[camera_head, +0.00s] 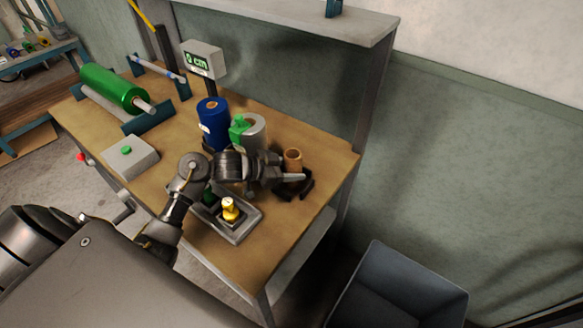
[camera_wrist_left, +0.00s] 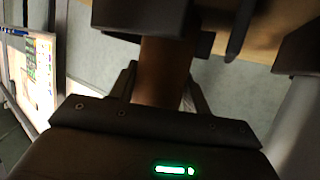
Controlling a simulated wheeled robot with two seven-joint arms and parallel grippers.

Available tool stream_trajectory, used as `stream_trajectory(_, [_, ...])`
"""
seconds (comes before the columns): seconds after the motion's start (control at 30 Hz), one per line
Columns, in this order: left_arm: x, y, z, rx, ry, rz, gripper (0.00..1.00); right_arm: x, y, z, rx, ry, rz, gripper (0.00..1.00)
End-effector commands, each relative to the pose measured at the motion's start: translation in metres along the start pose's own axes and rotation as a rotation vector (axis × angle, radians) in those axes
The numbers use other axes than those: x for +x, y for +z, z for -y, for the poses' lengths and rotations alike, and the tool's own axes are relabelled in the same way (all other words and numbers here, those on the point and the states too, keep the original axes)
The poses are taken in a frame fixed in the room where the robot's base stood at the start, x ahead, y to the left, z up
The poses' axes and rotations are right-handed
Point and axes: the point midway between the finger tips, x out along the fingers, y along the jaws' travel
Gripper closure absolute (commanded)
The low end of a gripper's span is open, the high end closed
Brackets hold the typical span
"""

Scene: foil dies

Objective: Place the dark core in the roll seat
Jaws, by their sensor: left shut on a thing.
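A brown core (camera_head: 292,160) stands upright near the right end of the wooden table. My left gripper (camera_head: 292,177) reaches it from the left and is shut on it. In the left wrist view the core (camera_wrist_left: 160,70) is between the two fingers (camera_wrist_left: 158,88). Dark blocks (camera_head: 304,190), which look like parts of the roll seat, lie around the core's foot. They also seem to show as dark blocks in the left wrist view (camera_wrist_left: 299,47). The core's lower end is hidden, so I cannot tell whether it rests in the seat. My right gripper is not in view.
A blue roll (camera_head: 213,132) and a silver roll (camera_head: 255,133) with a green part stand behind my left gripper. A tray (camera_head: 243,232) with a yellow-topped piece lies in front. A green roll (camera_head: 113,88) lies at left. A grey bin (camera_head: 440,295) stands right of the table.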

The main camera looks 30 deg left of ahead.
Motion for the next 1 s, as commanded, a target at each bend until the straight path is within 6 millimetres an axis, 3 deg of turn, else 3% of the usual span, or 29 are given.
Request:
stream_trajectory(0.33, [0.002, 0.004, 0.000, 0.001, 0.000, 0.000, 0.75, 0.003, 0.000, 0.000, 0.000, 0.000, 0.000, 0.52])
stream_trajectory(0.37, [0.001, 0.003, 0.000, 0.001, 0.000, 0.000, 0.48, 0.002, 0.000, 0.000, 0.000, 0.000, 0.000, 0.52])
stream_trajectory(0.5, [0.001, 0.003, 0.000, 0.001, 0.000, 0.000, 0.31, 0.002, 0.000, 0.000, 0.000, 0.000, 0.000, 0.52])
stream_trajectory(0.83, [0.000, -0.002, 0.000, 0.001, 0.000, -0.001, 0.31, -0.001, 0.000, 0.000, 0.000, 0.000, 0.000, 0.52])
stream_trajectory(1.0, [-0.023, 0.002, 0.001, 0.006, -0.001, 0.004, 0.31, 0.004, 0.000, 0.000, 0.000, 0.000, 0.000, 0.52])
